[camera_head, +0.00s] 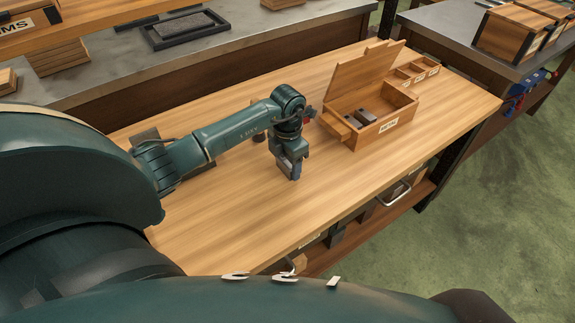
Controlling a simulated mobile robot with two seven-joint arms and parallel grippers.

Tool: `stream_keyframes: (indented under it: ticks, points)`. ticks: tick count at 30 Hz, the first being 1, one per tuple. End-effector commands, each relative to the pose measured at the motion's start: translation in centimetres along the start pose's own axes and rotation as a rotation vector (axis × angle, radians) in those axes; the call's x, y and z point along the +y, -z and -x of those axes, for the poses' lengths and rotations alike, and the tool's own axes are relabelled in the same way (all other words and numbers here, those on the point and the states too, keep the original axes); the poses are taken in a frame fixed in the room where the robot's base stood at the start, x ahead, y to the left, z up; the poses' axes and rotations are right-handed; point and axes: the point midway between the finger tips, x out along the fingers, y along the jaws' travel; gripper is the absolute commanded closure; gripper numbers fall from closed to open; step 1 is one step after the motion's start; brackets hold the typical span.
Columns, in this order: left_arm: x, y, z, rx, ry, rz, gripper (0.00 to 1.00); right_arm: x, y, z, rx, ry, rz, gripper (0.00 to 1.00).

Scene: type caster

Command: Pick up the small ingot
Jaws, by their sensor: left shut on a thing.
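My left gripper (293,171) points down over the middle of the wooden workbench (240,222), in front and to the left of an open wooden box (400,115). It is shut on a small dark piece, which I take to be the small ingot; the fingers hide most of it. I cannot tell whether the piece touches the bench. Inside the labelled box lie small blocks, one dark and one greyish (366,116). The box's lid (365,80) stands raised at its back. My right gripper is not in view.
A smaller compartmented wooden box (413,70) with labels stands behind the open box. A dark tray (185,30) lies on the grey rear counter (250,62). The front of the bench is clear. Wooden boxes (505,32) stand on the right counter.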

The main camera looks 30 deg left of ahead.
Motion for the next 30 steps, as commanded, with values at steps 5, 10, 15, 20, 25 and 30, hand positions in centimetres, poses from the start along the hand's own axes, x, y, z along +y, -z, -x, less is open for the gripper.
stream_keyframes:
  ticks: [5, 10, 15, 20, 25, 30]
  points:
    - [0.0, 0.0, 0.0, -0.001, 0.000, 0.000, 0.74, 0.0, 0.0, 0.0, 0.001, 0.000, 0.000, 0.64]
    - [0.1, -0.1, 0.2, -0.004, -0.001, 0.000, 0.86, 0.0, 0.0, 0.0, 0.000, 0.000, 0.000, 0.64]
    - [0.1, -0.1, 0.2, -0.005, -0.001, 0.000, 0.86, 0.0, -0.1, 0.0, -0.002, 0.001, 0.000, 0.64]
    - [0.1, -0.2, 1.3, -0.008, -0.002, -0.001, 0.86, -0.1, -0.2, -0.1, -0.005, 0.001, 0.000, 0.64]
    - [0.2, -0.2, 4.3, -0.009, -0.005, -0.001, 0.86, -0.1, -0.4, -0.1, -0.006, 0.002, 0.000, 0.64]
    - [0.1, -0.2, 7.5, -0.008, -0.004, -0.001, 0.86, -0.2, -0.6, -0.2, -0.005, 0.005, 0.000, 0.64]
